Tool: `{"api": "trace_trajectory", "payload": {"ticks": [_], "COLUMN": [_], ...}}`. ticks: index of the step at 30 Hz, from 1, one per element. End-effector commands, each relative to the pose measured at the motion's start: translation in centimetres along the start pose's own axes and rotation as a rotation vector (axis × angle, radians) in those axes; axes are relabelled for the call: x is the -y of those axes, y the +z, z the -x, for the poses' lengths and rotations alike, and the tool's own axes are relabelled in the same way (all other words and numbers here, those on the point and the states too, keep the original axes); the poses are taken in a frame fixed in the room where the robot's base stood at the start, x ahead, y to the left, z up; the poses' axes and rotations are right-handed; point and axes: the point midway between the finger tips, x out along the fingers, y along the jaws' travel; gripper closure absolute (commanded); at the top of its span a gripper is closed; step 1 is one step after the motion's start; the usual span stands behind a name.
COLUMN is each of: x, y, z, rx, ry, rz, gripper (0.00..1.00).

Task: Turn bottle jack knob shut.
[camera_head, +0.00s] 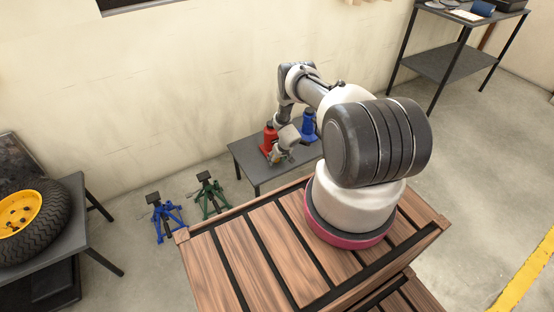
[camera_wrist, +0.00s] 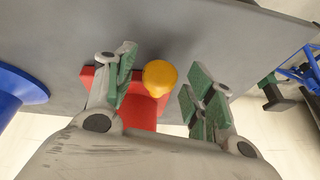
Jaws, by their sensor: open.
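A red bottle jack (camera_head: 269,138) stands on a small grey table (camera_head: 246,150) by the wall. Its red base (camera_wrist: 140,112) shows in the wrist view, with a round yellow knob (camera_wrist: 159,76) over it. My gripper (camera_wrist: 163,85) is open, with one green-padded finger left of the knob and one right of it. The knob appears between the fingers, nearer the left one, with a gap on both sides. In the head view my gripper (camera_head: 279,157) is low beside the red jack, and the knob cannot be made out clearly.
A blue bottle jack (camera_head: 308,124) stands on the same table; its blue base (camera_wrist: 18,88) is at the left in the wrist view. A blue jack stand (camera_head: 163,217) and a green one (camera_head: 209,194) stand on the floor. A tyre with a yellow rim (camera_head: 20,213) lies on another table.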

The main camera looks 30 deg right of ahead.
Motion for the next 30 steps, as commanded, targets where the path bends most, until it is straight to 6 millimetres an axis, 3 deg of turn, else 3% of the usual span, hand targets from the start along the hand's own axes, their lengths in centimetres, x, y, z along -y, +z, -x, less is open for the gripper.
{"api": "trace_trajectory", "payload": {"ticks": [9,15,17,30], "x": [-0.02,-0.02,-0.02,-0.16], "y": [-0.02,-0.02,-0.02,-0.02], "z": [-0.21,-0.2,-0.2,-0.21], "rx": [0.0,0.0,0.0,0.016], "ry": [0.0,0.0,0.0,-0.119], "rz": [0.0,0.0,0.0,-0.051], "gripper": [0.48,0.84,0.92,0.92]}}
